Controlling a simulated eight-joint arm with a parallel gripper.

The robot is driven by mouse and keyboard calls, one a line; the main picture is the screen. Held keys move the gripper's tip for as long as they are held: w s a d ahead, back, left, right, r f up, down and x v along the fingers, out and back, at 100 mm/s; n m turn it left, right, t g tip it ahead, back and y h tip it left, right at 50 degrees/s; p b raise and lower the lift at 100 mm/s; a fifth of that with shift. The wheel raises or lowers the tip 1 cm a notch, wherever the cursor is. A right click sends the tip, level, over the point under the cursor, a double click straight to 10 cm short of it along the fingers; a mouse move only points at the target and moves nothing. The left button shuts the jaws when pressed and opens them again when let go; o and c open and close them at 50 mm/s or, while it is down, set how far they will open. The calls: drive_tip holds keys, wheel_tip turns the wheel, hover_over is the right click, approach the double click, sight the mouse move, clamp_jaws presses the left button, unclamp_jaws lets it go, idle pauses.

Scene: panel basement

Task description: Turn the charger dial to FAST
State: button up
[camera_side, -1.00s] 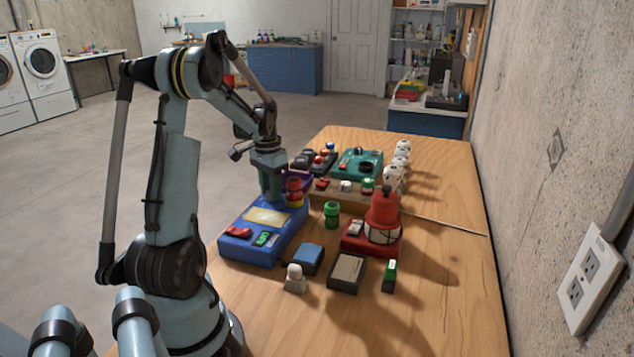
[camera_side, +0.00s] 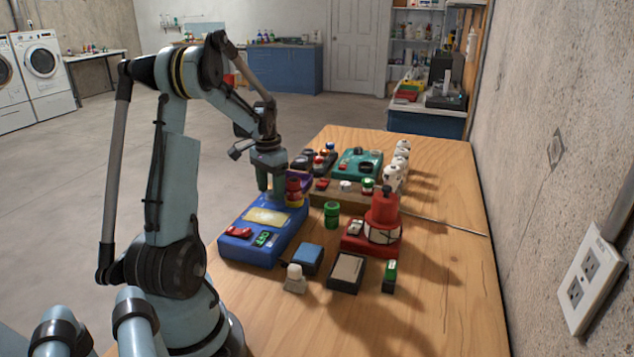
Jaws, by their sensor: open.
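My gripper (camera_side: 270,187) points down over the far end of a blue box (camera_side: 242,249), with its two fingers apart. The box has a pale yellow panel (camera_side: 266,216), a red control (camera_side: 239,232) and a green control (camera_side: 263,239) on top. I cannot read any label, so I cannot tell for sure which device is the charger. No dial shows clearly on the blue box; the spot under my gripper is partly hidden. A red and yellow knob-like piece (camera_side: 294,191) stands just right of my fingers. I cannot tell whether they touch anything.
A red box (camera_side: 358,244) with a tall red-topped round piece (camera_side: 384,208) stands to the right. A green cylinder (camera_side: 331,214) stands between. A teal box (camera_side: 372,160) is behind. Small blocks lie in front. The wooden table (camera_side: 450,290) is clear at the front right.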

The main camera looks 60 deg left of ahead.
sight(272, 191)
wheel_tip(272, 191, up, 12)
idle(0.5)
drive_tip(key=w+d+m+t+y, duration=0.1)
drive_tip(key=w+d, duration=0.4)
drive_tip(key=d, duration=0.5)
drive_tip(key=d+f+m+t, duration=0.1)
drive_tip(key=d+f+t, duration=0.1)
drive_tip(key=d, duration=1)
drive_tip(key=s+d+f+m+t+h, duration=0.1)
drive_tip(key=d+t, duration=0.3)
drive_tip(key=d, duration=0.9)
drive_tip(key=shift+s+d+f+m, duration=0.2)
drive_tip(key=shift+f+m, duration=0.25)
drive_tip(key=shift+m, duration=0.05)
